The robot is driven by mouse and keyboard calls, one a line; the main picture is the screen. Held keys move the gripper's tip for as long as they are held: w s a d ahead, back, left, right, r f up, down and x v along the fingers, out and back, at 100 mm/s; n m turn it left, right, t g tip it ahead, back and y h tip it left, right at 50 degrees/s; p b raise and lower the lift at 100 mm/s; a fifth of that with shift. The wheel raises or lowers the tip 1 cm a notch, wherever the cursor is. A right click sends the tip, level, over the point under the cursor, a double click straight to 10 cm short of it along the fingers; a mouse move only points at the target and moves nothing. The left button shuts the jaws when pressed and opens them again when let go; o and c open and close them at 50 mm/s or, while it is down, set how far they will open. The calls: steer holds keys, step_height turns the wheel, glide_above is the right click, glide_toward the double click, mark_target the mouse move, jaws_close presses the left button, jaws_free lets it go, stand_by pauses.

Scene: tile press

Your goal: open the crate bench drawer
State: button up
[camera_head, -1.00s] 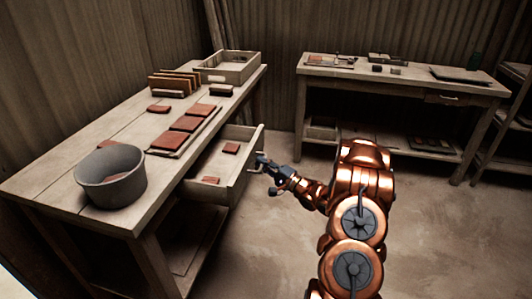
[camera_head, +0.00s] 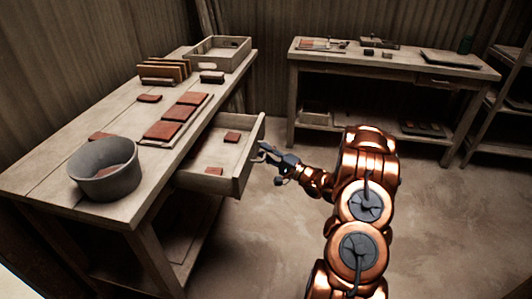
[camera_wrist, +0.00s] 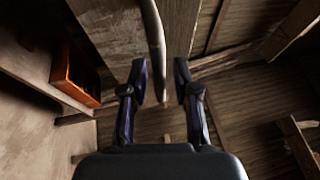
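The crate bench (camera_head: 60,185) stands on the left with an open-topped wooden crate (camera_head: 233,62) at its far end. Its drawer (camera_head: 222,186) is pulled well out to the right, and two reddish tiles (camera_head: 231,137) lie inside. My gripper (camera_head: 264,152) is at the outer face of the drawer front. In the wrist view my gripper (camera_wrist: 160,82) is open, its fingers apart on either side of the bar handle (camera_wrist: 155,45). Gaps show between the fingers and the bar. The handle is hard to make out in the head view.
A grey bucket (camera_head: 105,180), a board of tiles and a tile rack (camera_head: 163,72) stand on the bench. A second bench (camera_head: 395,64) with its own drawer stands at the back right, beside a shelf. Open floor (camera_head: 440,230) lies to the right.

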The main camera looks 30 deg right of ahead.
stand_by(0.3)
steer(key=shift+v, duration=6)
